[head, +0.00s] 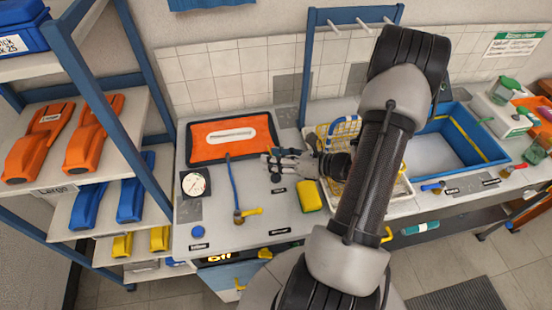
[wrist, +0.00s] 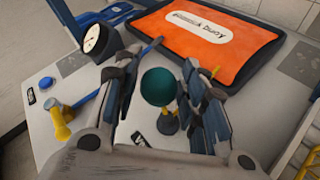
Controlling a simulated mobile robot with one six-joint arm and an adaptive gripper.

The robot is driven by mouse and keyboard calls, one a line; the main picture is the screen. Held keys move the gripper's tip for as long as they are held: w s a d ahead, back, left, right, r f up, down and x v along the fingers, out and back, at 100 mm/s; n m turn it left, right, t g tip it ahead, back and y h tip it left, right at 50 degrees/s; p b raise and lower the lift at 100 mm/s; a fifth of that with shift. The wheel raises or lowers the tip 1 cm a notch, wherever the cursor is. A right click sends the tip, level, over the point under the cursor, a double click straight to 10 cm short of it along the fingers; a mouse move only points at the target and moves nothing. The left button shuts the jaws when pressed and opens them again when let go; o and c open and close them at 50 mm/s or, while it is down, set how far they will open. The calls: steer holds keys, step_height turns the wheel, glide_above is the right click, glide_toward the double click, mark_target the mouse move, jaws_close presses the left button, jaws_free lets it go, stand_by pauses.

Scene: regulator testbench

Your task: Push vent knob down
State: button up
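A round dark teal knob (wrist: 158,86) on a yellow stem stands on the bench. In the wrist view it sits between the fingers of my gripper (wrist: 172,95), which are spread apart on either side of it. I cannot tell whether they touch it. In the head view my gripper (head: 272,163) is over the bench in front of the orange tray and hides this knob. A small blue round knob (head: 197,231) sits at the bench's front left; it also shows in the wrist view (wrist: 45,83). The small labels are too small to read, so I cannot tell which is the vent knob.
A round gauge (head: 194,184), a blue hose or lever with a yellow handle (head: 245,213) and a yellow sponge (head: 309,196) surround the gripper. An orange tray (head: 205,158) lies behind it. A dish rack (head: 398,186) and a blue sink (head: 465,118) are right.

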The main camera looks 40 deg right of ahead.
jaws_close()
steer(key=shift+f, duration=0.1)
stand_by(0.3)
step_height(320, 180, down, 3)
steer(key=shift+f+b, duration=0.1)
steer(key=shift+b, duration=1)
steer(key=shift+s, duration=0.1)
steer(key=shift+o, duration=1.7)
jaws_free()
